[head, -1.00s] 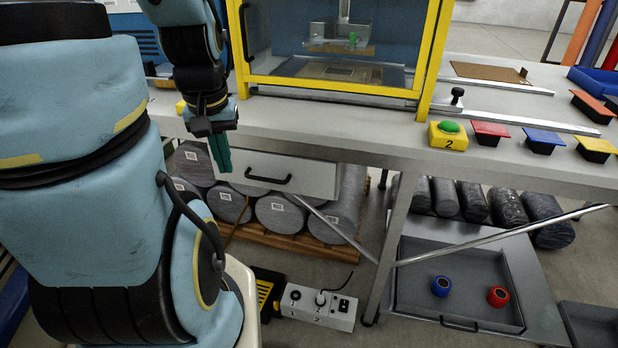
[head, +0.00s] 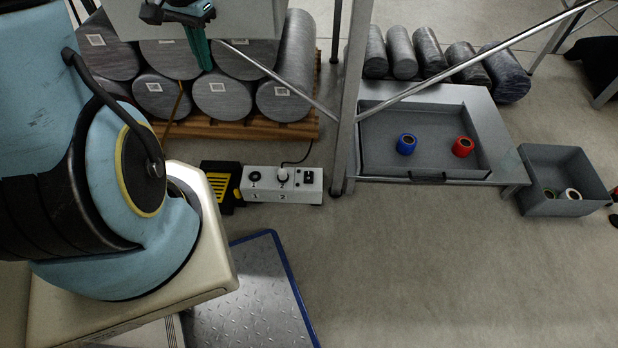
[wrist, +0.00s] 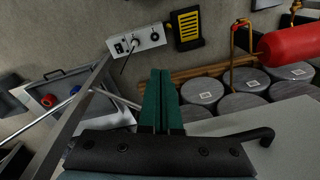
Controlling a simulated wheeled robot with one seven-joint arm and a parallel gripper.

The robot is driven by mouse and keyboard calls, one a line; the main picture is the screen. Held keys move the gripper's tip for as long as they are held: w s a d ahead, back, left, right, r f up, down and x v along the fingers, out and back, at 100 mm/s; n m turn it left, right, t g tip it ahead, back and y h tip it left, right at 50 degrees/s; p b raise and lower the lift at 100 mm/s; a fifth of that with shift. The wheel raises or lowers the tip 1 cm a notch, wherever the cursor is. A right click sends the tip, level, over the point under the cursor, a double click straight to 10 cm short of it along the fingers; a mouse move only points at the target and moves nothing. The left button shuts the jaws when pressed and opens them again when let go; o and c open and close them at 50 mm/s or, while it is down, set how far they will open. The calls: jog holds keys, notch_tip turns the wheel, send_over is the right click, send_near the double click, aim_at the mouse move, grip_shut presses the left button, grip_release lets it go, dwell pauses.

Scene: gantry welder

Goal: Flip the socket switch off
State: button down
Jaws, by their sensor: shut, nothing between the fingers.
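A white socket box (head: 282,185) lies on the floor, with two round sockets marked 1 and 2. A small black switch (head: 308,178) sits at its right end; its position is too small to tell. A plug with a black cable is in socket 2. The box (wrist: 136,40) also shows at the top of the wrist view, turned round, with the switch (wrist: 119,47) at its left end. The fingers also show in the wrist view (wrist: 163,80).
A black and yellow item (head: 222,185) lies against the box's left side. Grey rolls (head: 222,97) on a wooden pallet lie behind it. A table leg (head: 348,110) stands to its right. The floor in front is clear, beside a blue-edged metal plate (head: 245,300).

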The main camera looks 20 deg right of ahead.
jog(key=w+d+f+m+b, duration=0.1)
jog(key=d+f+m+b, duration=0.25)
jog(key=f+b, duration=0.4)
jog(key=w+d+f+m+b, duration=0.15)
jog(key=d+f+b, duration=0.35)
jog(key=f, duration=0.5)
jog(key=d+f+m+b, duration=0.35)
jog(key=f+b, duration=0.25)
jog(key=f, duration=0.3)
jog(key=m+g+b, duration=0.1)
jog(key=m+b, duration=0.1)
jog(key=m, duration=0.4)
send_over(309, 173)
notch_tip(309, 173, down, 8)
jog(key=shift+d+r+n, duration=0.1)
jog(key=shift+n, duration=0.15)
notch_tip(309, 173, down, 14)
jog(key=b, duration=0.6)
jog(key=shift+w+b, duration=0.1)
jog(key=shift+b, duration=0.3)
